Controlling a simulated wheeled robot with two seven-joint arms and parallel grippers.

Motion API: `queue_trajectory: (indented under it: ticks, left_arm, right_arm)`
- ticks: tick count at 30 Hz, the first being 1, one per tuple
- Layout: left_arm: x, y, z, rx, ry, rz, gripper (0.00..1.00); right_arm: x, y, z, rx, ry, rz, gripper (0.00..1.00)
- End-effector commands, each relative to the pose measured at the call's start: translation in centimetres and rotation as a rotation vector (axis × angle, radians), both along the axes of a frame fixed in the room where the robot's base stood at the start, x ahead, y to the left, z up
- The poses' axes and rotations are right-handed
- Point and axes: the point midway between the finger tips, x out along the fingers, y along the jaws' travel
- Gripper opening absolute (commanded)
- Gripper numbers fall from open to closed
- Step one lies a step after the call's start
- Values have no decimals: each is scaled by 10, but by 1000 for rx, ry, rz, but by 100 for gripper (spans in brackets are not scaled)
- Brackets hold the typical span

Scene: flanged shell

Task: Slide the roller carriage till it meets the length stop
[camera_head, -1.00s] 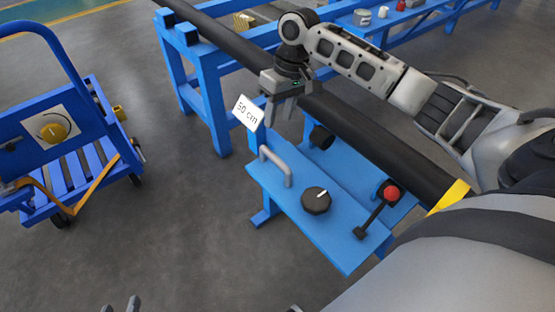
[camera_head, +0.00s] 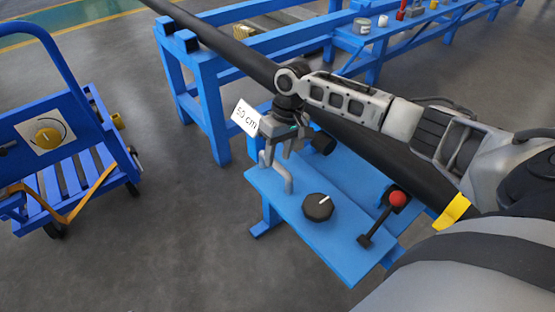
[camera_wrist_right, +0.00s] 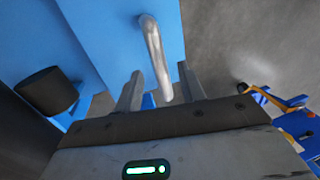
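The blue roller carriage (camera_head: 322,246) carries a grey bar handle (camera_head: 288,182), a black dial (camera_head: 318,207), and a lever with a red ball (camera_head: 397,198). A black roller (camera_head: 322,143) stands at its far side under a long black pipe. My right gripper (camera_head: 277,156) is open over the handle. In the right wrist view, the handle (camera_wrist_right: 155,55) shows between the two spread fingers (camera_wrist_right: 160,88); I cannot tell whether they touch it. A white "50 cm" sign (camera_head: 245,117) stands behind the gripper. I cannot make out the length stop for certain. My left gripper is out of view.
The long black pipe (camera_head: 232,45) runs diagonally over blue stands (camera_head: 207,95), with a yellow band (camera_head: 452,212) near its right end. A blue cart (camera_head: 75,180) stands at left. Clear grey floor (camera_head: 170,255) lies between the cart and the carriage.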

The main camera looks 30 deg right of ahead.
Motion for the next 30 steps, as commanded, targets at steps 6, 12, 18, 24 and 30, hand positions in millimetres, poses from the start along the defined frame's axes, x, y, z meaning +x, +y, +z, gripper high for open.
queue_trajectory:
  ticks: [6, 12, 18, 24, 30]
  left_arm:
    - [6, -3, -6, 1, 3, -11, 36]
    - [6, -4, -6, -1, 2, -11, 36]
    - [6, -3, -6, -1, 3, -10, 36]
    - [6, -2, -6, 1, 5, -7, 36]
    - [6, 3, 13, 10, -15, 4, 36]
  right_arm:
    - [0, 3, -15, -1, -1, 1, 40]
    - [0, 3, -15, -1, -1, 1, 40]
    - [0, 3, -15, -1, -1, 1, 4]
    - [0, 4, -15, -1, 0, 2, 0]
    - [-9, 13, -11, 1, 5, 25, 0]
